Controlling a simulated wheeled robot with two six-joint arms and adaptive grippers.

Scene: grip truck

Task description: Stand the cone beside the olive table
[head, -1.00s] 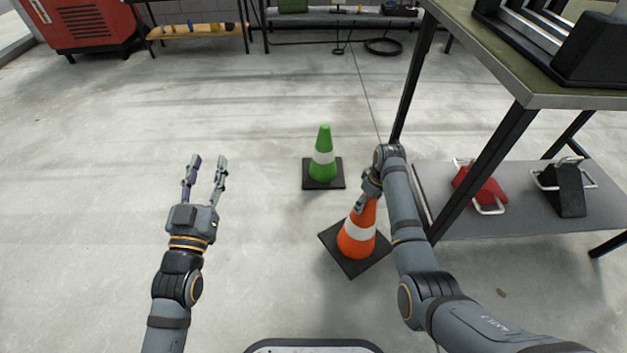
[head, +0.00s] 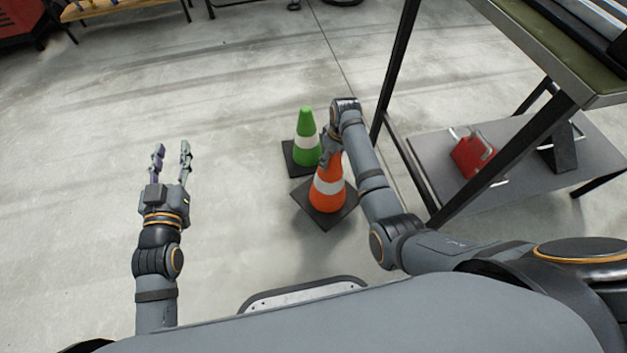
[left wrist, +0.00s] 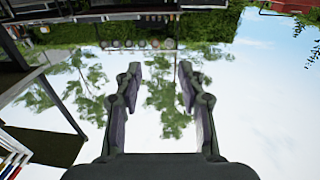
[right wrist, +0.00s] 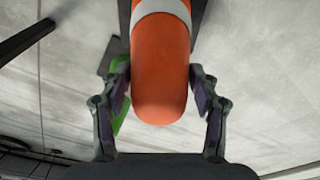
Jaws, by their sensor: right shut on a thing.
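An orange cone (head: 328,195) with a white band and a black square base stands by my right arm, left of the olive table (head: 535,50). My right gripper (head: 331,150) is shut on the cone near its top; in the right wrist view the orange tip (right wrist: 160,85) lies between the fingers. I cannot tell whether the base touches the floor. A green cone (head: 306,145) stands upright just behind the orange one. My left gripper (head: 171,155) is open and empty over bare floor at the left; its spread fingers also show in the left wrist view (left wrist: 158,85).
The table's lower shelf (head: 440,165) holds a red wedge-shaped thing (head: 472,155) and a black one (head: 560,150). A black table leg (head: 395,70) stands close to my right arm. A wooden bench (head: 112,8) is at the back left. The left floor is clear.

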